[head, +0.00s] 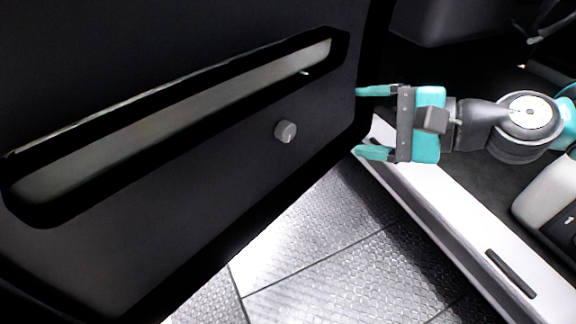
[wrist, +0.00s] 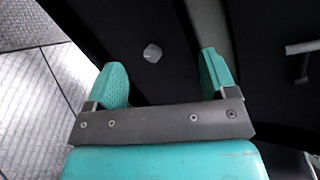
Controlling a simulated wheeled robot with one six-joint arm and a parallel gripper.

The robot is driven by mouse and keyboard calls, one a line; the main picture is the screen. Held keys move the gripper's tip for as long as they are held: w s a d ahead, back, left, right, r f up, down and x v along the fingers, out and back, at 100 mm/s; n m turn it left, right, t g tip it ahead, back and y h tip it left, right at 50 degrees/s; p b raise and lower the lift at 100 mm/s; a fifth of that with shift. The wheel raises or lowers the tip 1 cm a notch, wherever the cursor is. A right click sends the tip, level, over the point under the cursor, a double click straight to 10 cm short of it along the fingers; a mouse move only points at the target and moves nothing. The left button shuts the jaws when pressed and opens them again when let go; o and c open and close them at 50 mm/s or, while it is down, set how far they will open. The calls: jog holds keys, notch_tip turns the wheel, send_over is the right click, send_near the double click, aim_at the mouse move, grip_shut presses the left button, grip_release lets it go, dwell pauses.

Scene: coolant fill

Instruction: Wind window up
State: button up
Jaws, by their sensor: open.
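A small grey round knob (head: 286,131) stands out from the black inner door panel (head: 190,190), below the right part of a long recess. It also shows in the wrist view (wrist: 152,53), ahead of and between the two fingertips. My gripper (head: 366,122) is open and empty, with teal fingers pointing left toward the door. It is to the right of the knob and apart from it. In the wrist view the fingers (wrist: 162,80) are wide apart with nothing between them. I see no window glass that I can tell for sure.
The long recess (head: 175,125) runs across the door panel. A pale sill (head: 455,215) with a dark slot lies below my arm at the right. Textured metal floor (head: 330,225) shows below the door. A light handle-like part (wrist: 303,48) is at the right of the wrist view.

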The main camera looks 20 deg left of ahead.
jog(key=w+a+f+m+t+y+b, duration=0.1)
jog(key=w+f+m+t+b, duration=0.15)
jog(key=f+m+b, duration=0.45)
jog(key=w+a+f+m+t+y+b, duration=0.1)
jog(key=w+f+m+t+b, duration=0.2)
jog(key=f, duration=0.7)
jog(key=m+p, duration=0.1)
jog(key=p, duration=0.3)
send_near(290, 134)
jog(key=shift+g, duration=0.35)
jog(key=x, duration=0.9)
jog(key=shift+w+a+r, duration=0.15)
jog(key=shift+w+a, duration=0.05)
jog(key=shift+a, duration=0.15)
jog(key=shift+w+a, duration=0.2)
jog(key=shift+a, duration=0.2)
jog(key=shift+c, duration=0.2)
jog(key=c, duration=0.9)
